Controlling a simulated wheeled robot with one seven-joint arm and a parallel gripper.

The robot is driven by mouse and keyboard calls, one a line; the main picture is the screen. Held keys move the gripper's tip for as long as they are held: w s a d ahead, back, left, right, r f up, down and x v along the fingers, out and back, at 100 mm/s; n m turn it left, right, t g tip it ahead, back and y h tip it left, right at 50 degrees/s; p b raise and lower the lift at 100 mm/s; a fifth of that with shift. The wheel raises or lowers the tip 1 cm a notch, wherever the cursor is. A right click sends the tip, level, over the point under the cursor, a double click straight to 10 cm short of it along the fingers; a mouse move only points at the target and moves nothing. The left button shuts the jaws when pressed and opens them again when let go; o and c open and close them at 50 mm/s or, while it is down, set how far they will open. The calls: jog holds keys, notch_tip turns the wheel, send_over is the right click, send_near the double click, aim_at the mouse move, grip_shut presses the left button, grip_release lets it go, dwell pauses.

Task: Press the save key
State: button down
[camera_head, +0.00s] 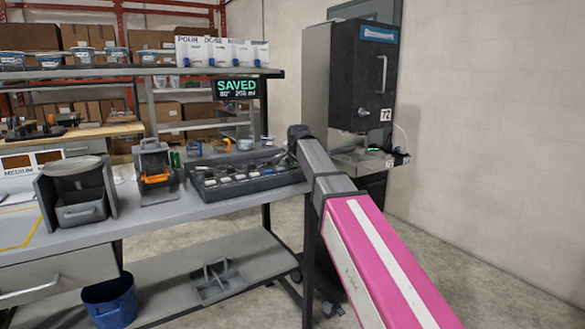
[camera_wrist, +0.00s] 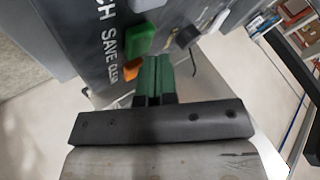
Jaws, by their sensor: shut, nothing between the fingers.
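In the wrist view, a dark panel (camera_wrist: 85,35) carries white lettering, with "SAVE" legible. A green key (camera_wrist: 140,38) sits beside the SAVE label, and an orange key (camera_wrist: 133,69) sits beside the label below it. My gripper (camera_wrist: 154,60) is shut and empty, its green fingers together. The fingertips are right at the near edge of the green key; I cannot tell whether they touch it. In the head view, a hanging display (camera_head: 236,89) reads "SAVED" with "80°" and "250 ml" below. My gripper cannot be made out clearly there.
A tall black dispenser (camera_head: 362,75) marked 72 stands by the wall. A workbench (camera_head: 215,208) holds a dark tray (camera_head: 245,189) of small items and grey bins. A blue bucket (camera_head: 109,300) stands below. The floor at right is clear.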

aim_at(294, 166)
jog(key=shift+r, duration=0.4)
jog(key=shift+r, duration=2.5)
